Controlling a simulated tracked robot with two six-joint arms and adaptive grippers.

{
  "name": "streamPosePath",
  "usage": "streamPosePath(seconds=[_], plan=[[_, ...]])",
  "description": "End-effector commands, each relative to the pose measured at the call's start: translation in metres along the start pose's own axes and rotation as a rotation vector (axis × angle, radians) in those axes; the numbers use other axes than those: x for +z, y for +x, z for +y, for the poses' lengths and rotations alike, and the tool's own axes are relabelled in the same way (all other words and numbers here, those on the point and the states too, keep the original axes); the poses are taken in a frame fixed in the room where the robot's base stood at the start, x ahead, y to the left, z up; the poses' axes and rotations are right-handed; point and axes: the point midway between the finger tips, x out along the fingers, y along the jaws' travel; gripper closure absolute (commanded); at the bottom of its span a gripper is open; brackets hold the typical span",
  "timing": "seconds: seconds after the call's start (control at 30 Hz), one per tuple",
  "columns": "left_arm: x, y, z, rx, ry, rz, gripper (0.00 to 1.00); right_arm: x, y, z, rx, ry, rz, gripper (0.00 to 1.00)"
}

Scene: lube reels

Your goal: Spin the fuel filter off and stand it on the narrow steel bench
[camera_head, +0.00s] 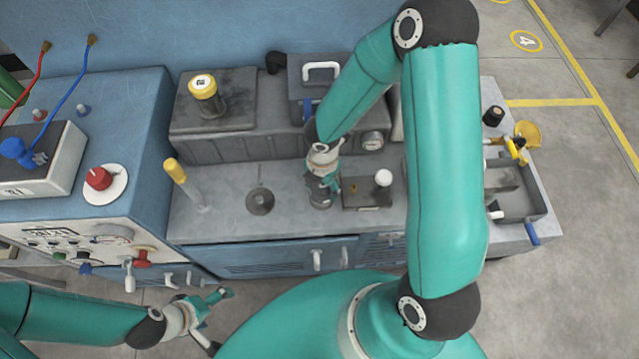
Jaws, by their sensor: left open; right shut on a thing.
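My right gripper (323,180) reaches down over the grey steel bench top (225,222) and is shut on a dark, short cylinder (322,201), seemingly the fuel filter. The gripper hides most of it, and I cannot tell whether it is still joined to anything or stands on the surface. My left gripper (217,318) is open and empty. It is low in front of the blue cabinet, apart from the bench.
A dark round disc (260,203) lies left of the held cylinder; a small dark plate with a white knob (383,178) is to its right. A yellow-topped clear bottle (176,172) stands at the left. A yellow-capped filler (203,88) tops the grey tank behind.

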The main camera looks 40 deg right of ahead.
Motion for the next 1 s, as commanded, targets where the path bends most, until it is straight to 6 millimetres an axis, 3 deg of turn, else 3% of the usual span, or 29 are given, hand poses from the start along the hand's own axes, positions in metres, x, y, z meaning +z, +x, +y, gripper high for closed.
streamPosePath(seconds=[0.23, 0.57, 1.0], plan=[[0.0, -0.004, 0.002, 0.0, 0.0, 0.0, 0.04, 0.002, -0.002, 0.002, 0.005, -0.044, -0.003, 0.82], [0.0, -0.025, 0.009, 0.0, 0.0, 0.0, 0.04, 0.001, -0.001, 0.002, 0.003, -0.426, -0.003, 0.82], [0.0, -0.031, 0.011, 0.0, 0.0, 0.0, 0.04, 0.001, -0.001, 0.001, 0.001, -0.524, -0.002, 0.82]])
